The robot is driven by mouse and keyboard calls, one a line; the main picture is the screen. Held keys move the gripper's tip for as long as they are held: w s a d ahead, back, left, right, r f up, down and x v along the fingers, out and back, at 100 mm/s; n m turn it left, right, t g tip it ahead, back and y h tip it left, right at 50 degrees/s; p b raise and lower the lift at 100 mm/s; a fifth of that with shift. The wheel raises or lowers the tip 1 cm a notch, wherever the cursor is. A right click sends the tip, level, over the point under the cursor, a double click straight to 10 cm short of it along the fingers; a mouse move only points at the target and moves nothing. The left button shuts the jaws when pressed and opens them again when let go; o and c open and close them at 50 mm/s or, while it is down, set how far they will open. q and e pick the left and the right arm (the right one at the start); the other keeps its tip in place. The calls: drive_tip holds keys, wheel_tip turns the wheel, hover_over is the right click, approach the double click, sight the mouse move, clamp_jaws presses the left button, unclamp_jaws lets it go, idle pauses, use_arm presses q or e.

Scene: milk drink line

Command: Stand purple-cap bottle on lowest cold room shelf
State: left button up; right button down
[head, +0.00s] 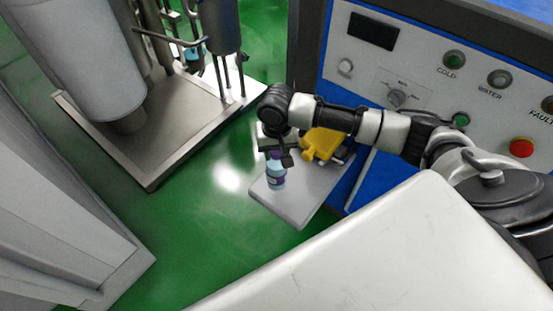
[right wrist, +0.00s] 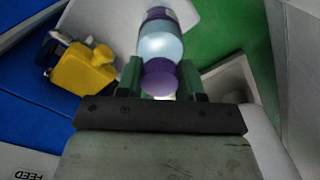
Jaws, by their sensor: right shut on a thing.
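The purple-cap bottle (head: 276,172) has a pale blue body and a purple band. My right gripper (head: 279,153) is shut on it at the cap end and points down. In the right wrist view the purple cap (right wrist: 159,76) sits between the two fingers, with the bottle body beyond it. The bottle is over a small light grey ledge (head: 300,200) beside the blue machine; I cannot tell whether its base touches the ledge. No shelf that I can identify as the cold room's shows. My left gripper is not in view.
A yellow object (head: 321,143) lies on the ledge near the machine panel (head: 420,75). A steel platform (head: 150,165) with a large cylinder stands at upper left. A grey cabinet-like structure (head: 60,210) fills the left edge. Green floor (head: 195,215) is clear between them.

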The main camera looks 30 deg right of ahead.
sight(276, 168)
drive_tip(key=shift+w+f, duration=0.1)
drive_tip(key=shift+f, duration=2.1)
drive_tip(key=c, duration=0.7)
unclamp_jaws()
